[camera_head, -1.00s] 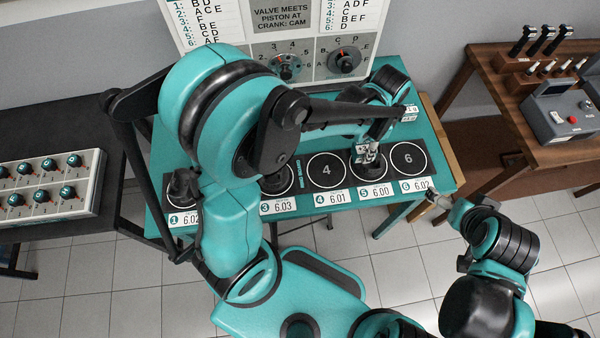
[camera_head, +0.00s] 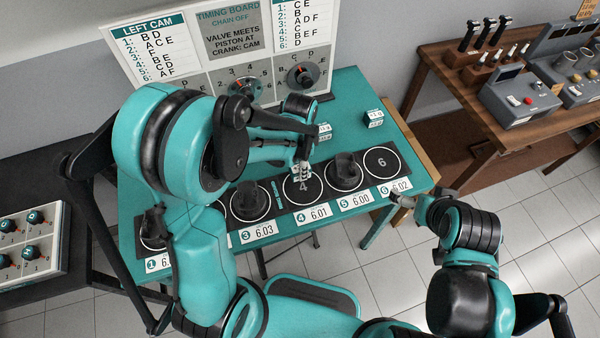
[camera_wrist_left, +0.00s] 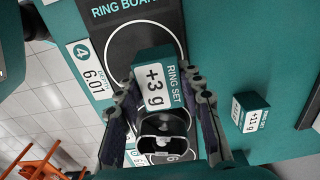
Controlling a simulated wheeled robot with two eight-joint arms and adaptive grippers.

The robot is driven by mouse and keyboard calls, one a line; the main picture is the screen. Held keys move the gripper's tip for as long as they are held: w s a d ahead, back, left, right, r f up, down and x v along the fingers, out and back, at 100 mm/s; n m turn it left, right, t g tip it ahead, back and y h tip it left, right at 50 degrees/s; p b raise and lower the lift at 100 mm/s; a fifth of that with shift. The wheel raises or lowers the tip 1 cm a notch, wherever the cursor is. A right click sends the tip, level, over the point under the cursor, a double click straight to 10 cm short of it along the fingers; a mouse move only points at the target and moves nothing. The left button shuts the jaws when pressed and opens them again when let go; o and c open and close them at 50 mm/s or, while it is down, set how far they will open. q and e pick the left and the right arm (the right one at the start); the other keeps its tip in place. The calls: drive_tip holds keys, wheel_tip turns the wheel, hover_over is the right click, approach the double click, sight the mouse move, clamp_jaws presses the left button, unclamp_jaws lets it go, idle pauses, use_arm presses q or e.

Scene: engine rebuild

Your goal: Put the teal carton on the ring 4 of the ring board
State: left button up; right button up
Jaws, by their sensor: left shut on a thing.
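The teal carton (camera_wrist_left: 153,82), labelled "+3 g" and "RING SET", is held between the fingers of my left gripper (camera_wrist_left: 163,108) in the left wrist view. In the head view my left gripper (camera_head: 302,172) is over ring 4 (camera_head: 303,188) of the ring board (camera_head: 277,192) and covers part of it. Ring 4 also shows in the wrist view (camera_wrist_left: 140,40), beside the carton's far end. The gap between carton and board is hard to judge. My right gripper (camera_head: 402,200) is near the front right corner of the table, its fingers too small to read.
Black pistons stand on ring 5 (camera_head: 345,175) and ring 3 (camera_head: 250,200). Ring 6 (camera_head: 382,162) is empty. Other teal cartons stand behind the board, one at the back right (camera_head: 373,118). The timing board (camera_head: 235,50) rises behind the table.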

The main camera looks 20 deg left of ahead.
use_arm(q)
wheel_tip(320, 180, down, 3)
drive_tip(key=shift+b, duration=0.5)
drive_tip(key=shift+f, duration=0.3)
drive_tip(key=shift+f, duration=0.1)
drive_tip(key=o, duration=1.2)
drive_tip(key=shift+c, duration=0.2)
